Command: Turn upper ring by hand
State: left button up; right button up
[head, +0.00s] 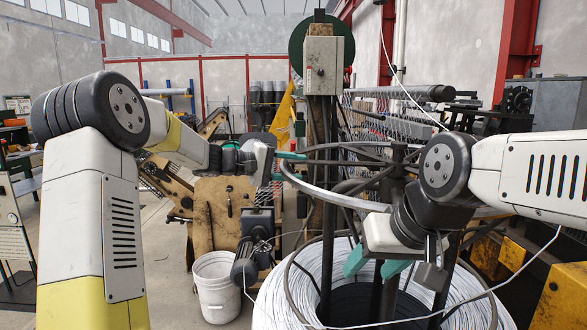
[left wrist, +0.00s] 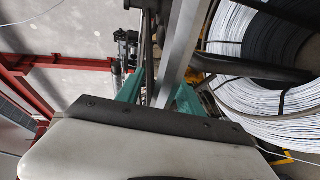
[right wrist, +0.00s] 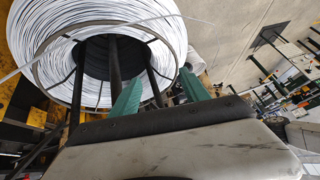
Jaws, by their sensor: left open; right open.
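The upper ring (head: 325,197) is a flat grey metal hoop around the upright stand, above the wire coil. My left gripper (head: 284,166) is at its far left edge with teal fingers apart. In the left wrist view a flat grey bar of the ring (left wrist: 181,50) runs between the open fingers (left wrist: 158,95); I cannot tell if they touch it. My right gripper (head: 376,265) is open and points down on the near right side, over the coil. In the right wrist view nothing is held between its fingers (right wrist: 160,92). My right wrist hides part of the ring.
A large white wire coil (head: 275,298) lies beneath the ring, with dark curved bars around it. A post with a grey control box (head: 324,66) stands behind. A white bucket (head: 215,288) stands on the floor to the left. A thin wire hangs near my right arm.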

pick_arm(q)
jog(key=shift+c, duration=0.4)
grip_shut()
dwell(1.1)
